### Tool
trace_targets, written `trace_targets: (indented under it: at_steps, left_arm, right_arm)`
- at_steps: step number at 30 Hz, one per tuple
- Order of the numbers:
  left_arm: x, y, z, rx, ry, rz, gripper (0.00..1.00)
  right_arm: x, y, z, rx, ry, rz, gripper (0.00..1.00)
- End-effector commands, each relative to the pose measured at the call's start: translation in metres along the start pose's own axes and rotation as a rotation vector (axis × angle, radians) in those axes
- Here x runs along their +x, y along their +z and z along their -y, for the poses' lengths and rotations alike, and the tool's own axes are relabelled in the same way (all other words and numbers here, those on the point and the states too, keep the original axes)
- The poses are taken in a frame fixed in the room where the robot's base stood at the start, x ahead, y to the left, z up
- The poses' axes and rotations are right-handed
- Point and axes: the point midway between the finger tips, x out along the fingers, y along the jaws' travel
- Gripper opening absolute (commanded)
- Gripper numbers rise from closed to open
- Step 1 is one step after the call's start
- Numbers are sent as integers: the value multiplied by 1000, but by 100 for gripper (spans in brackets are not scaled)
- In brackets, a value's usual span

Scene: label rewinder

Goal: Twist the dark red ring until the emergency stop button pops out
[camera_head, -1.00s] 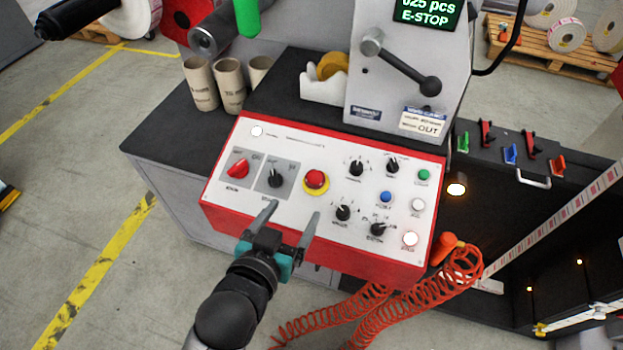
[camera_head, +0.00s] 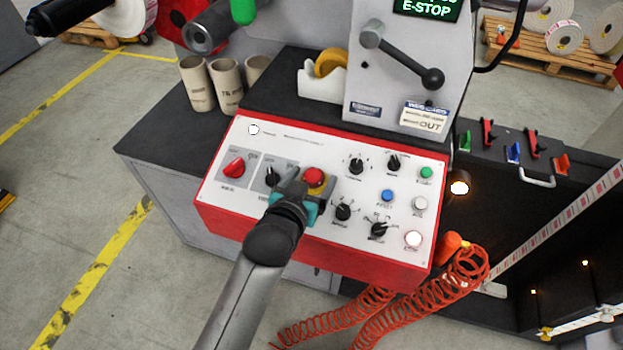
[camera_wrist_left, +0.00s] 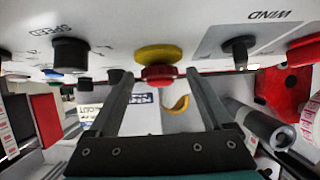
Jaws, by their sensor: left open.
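The emergency stop button (camera_head: 313,176) is a red mushroom head on a yellow base, in the middle of the white control panel (camera_head: 225,195). In the left wrist view its dark red ring (camera_wrist_left: 158,73) shows below the yellow base (camera_wrist_left: 158,53). My left gripper (camera_head: 312,184) is open at the button, with a finger to each side of it. In the left wrist view the gripper's fingertips (camera_wrist_left: 158,77) flank the ring, with a gap on both sides. The gripper hides part of the button's near side in the head view.
A red selector (camera_head: 234,168) and a black knob (camera_head: 271,176) sit left of the button. Black knobs (camera_head: 343,211) and coloured buttons lie to its right. A display (camera_head: 428,8) reads E-STOP. An orange coiled hose (camera_head: 420,290) hangs below the panel.

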Motion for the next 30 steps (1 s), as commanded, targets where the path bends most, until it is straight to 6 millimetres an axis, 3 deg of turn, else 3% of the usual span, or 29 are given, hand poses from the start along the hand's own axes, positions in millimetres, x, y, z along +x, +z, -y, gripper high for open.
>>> trace_targets:
  at_steps: [6,27,30]
  left_arm:
    - [0,0,0,-1,0,0,84]
    - [0,0,0,0,0,1,5]
    - [0,0,0,0,0,1,0]
  right_arm:
    - [0,0,0,0,0,0,50]
    - [0,0,0,0,0,0,50]
    - [0,0,0,0,0,0,50]
